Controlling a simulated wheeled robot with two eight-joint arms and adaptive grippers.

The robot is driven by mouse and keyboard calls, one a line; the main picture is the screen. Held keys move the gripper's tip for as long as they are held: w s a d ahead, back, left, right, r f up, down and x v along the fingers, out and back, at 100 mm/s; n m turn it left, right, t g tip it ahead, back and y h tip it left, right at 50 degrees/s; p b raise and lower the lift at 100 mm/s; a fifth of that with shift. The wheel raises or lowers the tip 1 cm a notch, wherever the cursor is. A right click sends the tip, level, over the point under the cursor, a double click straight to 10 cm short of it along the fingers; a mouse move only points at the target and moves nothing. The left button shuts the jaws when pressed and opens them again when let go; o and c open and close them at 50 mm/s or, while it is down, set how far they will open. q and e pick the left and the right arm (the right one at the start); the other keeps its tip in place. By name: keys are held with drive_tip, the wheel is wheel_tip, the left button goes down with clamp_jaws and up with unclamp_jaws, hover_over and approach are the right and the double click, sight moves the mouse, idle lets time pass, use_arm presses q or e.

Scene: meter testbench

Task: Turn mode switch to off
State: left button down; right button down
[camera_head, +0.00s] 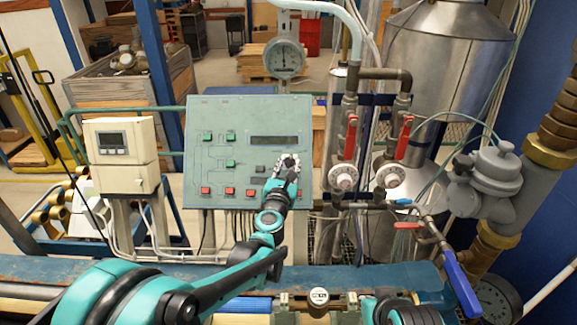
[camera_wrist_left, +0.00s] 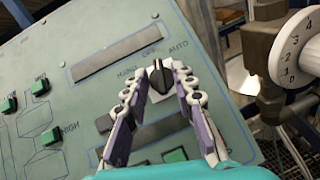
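The mode switch (camera_wrist_left: 160,80) is a black rotary knob on the green control panel (camera_head: 215,110). My left gripper (camera_head: 287,163) is at the lower right of the panel and hides the switch in the head view. In the left wrist view my left gripper (camera_wrist_left: 160,72) is open, with one finger on each side of the knob. Small gaps seem to show beside the knob; contact is hard to tell. My right gripper is out of view.
Green and red buttons (camera_head: 230,191) and a dark display (camera_head: 275,141) are on the panel. To its right are pipes with red-handled valves (camera_head: 350,136) and white numbered dials (camera_head: 344,178). A white meter box (camera_head: 122,140) stands at left. A blue-handled valve (camera_head: 461,283) is at front right.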

use_arm(q)
drive_tip(key=shift+d+f+n+y+b, duration=0.1)
drive_tip(key=shift+n+y+b, duration=0.15)
drive_tip(key=shift+n+y, duration=0.25)
drive_tip(key=shift+d+f+n+y+b, duration=0.1)
drive_tip(key=shift+n+y+b, duration=0.15)
drive_tip(key=shift+n, duration=0.35)
drive_tip(key=shift+r+n+y, duration=0.15)
drive_tip(key=shift+n+y, duration=0.7)
drive_tip(key=shift+n, duration=0.15)
drive_tip(key=c, duration=1.6)
unclamp_jaws()
drive_tip(key=shift+s, duration=0.1)
drive_tip(key=s, duration=1.2)
